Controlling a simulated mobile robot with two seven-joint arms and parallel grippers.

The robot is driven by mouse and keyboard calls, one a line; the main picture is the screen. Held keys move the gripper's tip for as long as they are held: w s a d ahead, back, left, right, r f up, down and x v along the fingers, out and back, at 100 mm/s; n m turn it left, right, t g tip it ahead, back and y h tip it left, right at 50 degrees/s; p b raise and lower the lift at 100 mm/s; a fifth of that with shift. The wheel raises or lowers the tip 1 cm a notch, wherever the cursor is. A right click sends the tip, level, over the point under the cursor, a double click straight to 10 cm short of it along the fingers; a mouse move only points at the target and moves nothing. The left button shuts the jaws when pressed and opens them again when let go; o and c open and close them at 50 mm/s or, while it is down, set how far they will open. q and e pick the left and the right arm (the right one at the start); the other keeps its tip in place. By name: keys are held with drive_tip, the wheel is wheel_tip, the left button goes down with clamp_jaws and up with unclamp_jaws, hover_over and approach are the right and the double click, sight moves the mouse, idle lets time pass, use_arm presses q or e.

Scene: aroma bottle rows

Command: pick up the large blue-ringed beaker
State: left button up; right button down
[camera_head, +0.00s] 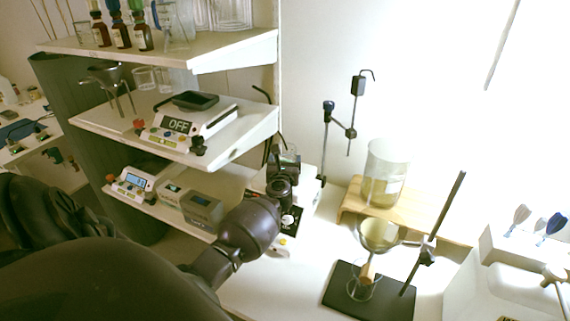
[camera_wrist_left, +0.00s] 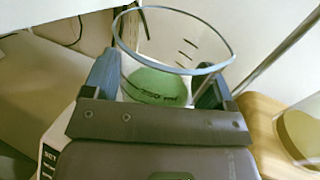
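The large blue-ringed beaker (camera_wrist_left: 185,45) shows in the left wrist view, upright or nearly so, with a blue rim, dark marks on its clear wall and green at its bottom. My left gripper (camera_wrist_left: 160,88) has one finger at each side of the beaker. Whether both fingers press on the glass, I cannot tell. In the head view my left gripper (camera_head: 284,162) reaches to the white device beside the shelves and hides most of the beaker (camera_head: 288,150). My right gripper is not in view.
A wooden stand (camera_head: 350,205) holds a large beaker of yellowish liquid (camera_head: 384,175), right of my gripper. A funnel (camera_head: 379,235) hangs on a black-based stand (camera_head: 340,291) in front. Shelves (camera_head: 238,52) with bottles and scales stand left. A metal rod stand (camera_head: 325,140) rises close behind.

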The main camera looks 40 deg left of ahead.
use_arm(q)
drive_tip(key=c, duration=0.6)
drive_tip(key=shift+c, duration=0.2)
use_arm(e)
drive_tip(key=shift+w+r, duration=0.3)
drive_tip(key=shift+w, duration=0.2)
use_arm(q)
drive_tip(key=shift+r, duration=0.15)
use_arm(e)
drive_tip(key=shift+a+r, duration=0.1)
